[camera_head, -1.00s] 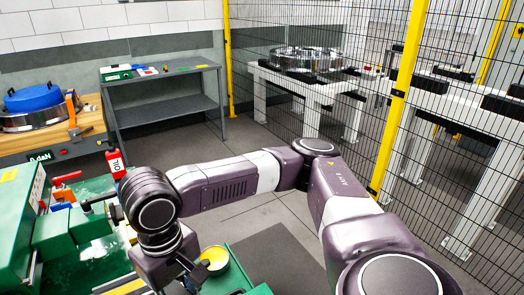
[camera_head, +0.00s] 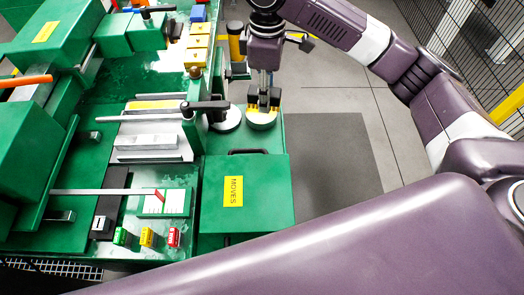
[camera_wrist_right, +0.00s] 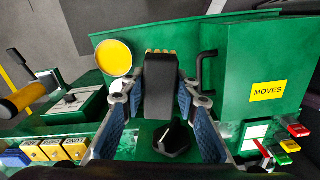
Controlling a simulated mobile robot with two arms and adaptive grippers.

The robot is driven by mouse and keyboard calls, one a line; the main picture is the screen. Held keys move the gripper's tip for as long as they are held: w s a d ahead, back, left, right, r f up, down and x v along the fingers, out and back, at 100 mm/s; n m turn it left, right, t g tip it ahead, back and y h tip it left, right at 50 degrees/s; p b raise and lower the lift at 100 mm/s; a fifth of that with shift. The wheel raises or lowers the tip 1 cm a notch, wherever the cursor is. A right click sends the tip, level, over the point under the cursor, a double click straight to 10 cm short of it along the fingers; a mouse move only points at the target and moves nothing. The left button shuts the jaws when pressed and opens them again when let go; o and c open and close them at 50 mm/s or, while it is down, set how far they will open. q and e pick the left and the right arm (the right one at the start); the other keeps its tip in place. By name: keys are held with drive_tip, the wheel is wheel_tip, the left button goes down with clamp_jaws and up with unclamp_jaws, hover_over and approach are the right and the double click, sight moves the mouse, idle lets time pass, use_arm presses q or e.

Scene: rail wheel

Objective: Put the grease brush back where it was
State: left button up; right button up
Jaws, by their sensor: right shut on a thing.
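My right gripper (camera_head: 264,98) points down over the green ledge beside the machine. In the right wrist view its two blue-padded fingers (camera_wrist_right: 155,108) are closed around the grease brush (camera_wrist_right: 159,85), a dark block with yellow bristles at its far end. In the head view the brush is mostly hidden by the gripper. A round grease tin (camera_head: 262,121) stands directly below the gripper; its yellow contents show in the wrist view (camera_wrist_right: 113,57), beside the brush. I cannot tell whether the brush touches the ledge or tin. My left gripper is not in view.
A green box labelled MOVES (camera_head: 245,195) with a black handle stands in front. A black clamp lever (camera_head: 205,108) juts out at the left. Open floor (camera_head: 335,160) lies to the right.

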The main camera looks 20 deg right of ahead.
drive_tip(key=shift+w+f+n+b, duration=0.3)
drive_tip(key=shift+w+f+n, duration=0.3)
drive_tip(key=shift+f+n, duration=0.3)
drive_tip(key=shift+w+f, duration=0.1)
drive_tip(key=shift+f, duration=0.1)
wheel_tip(320, 180, down, 7)
approach(263, 142)
drive_tip(key=shift+s+a+f, duration=0.15)
drive_tip(key=shift+s+f, duration=0.35)
drive_tip(key=shift+s, duration=0.05)
drive_tip(key=shift+s+a+f, duration=0.15)
drive_tip(key=shift+s+f, duration=0.3)
drive_tip(key=shift+s, duration=0.05)
drive_tip(key=shift+f, duration=0.55)
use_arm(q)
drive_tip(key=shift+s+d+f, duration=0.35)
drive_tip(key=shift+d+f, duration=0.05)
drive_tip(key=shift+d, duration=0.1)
use_arm(e)
drive_tip(key=shift+f, duration=1.75)
drive_tip(key=shift+f, duration=0.1)
drive_tip(key=o, duration=1)
